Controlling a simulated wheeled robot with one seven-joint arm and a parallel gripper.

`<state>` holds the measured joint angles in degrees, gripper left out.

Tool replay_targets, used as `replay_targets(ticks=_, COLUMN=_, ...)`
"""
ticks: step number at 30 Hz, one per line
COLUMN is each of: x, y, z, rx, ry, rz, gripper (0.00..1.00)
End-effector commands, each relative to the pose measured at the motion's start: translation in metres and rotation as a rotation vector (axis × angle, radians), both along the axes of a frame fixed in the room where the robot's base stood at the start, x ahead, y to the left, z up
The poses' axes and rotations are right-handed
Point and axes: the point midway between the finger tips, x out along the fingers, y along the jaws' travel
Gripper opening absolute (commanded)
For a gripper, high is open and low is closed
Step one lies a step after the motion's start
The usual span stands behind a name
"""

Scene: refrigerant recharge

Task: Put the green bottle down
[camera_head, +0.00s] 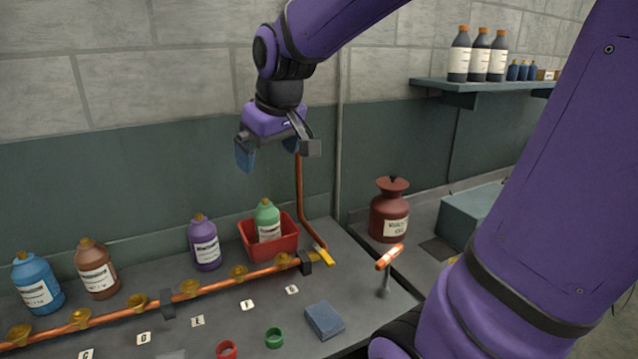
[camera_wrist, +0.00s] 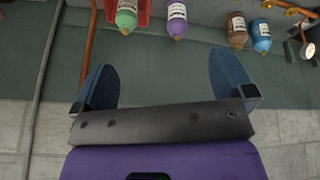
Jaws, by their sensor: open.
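The green bottle (camera_head: 267,222) stands upright in a red bin (camera_head: 283,244) at the back of the workbench. It also shows at the top of the wrist view (camera_wrist: 126,16), beside the red bin's edge (camera_wrist: 144,12). My gripper (camera_head: 268,153) hangs in the air above the bin, in front of the wall. Its two blue fingers are spread wide with nothing between them, as the wrist view also shows (camera_wrist: 163,85). The gripper and the bottle are apart.
A purple bottle (camera_head: 204,243), a brown bottle (camera_head: 96,268) and a blue bottle (camera_head: 37,283) stand left of the bin. A copper pipe (camera_head: 215,283) with brass valves runs in front. A blue sponge-like block (camera_head: 324,321), green ring (camera_head: 274,338) and red jug (camera_head: 390,211) are nearby.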

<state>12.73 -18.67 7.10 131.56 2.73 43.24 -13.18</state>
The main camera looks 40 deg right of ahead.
Motion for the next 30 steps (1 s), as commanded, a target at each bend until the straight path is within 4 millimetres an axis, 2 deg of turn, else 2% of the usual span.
replay_targets(ticks=1, x=-0.020, y=0.007, z=0.005, rx=0.003, ry=-0.011, rz=-0.005, gripper=1.00)
replay_targets(ticks=6, x=-0.080, y=0.019, z=0.009, rx=0.029, ry=-0.031, rz=-0.039, gripper=1.00)
replay_targets(ticks=9, x=-0.110, y=0.023, z=0.007, rx=0.050, ry=-0.041, rz=-0.057, gripper=1.00)
replay_targets(ticks=13, x=-0.140, y=0.026, z=0.002, rx=0.074, ry=-0.048, rz=-0.073, gripper=1.00)
replay_targets(ticks=18, x=-0.158, y=0.026, z=-0.003, rx=0.092, ry=-0.052, rz=-0.085, gripper=1.00)
replay_targets(ticks=30, x=-0.159, y=0.026, z=-0.004, rx=0.093, ry=-0.052, rz=-0.087, gripper=1.00)
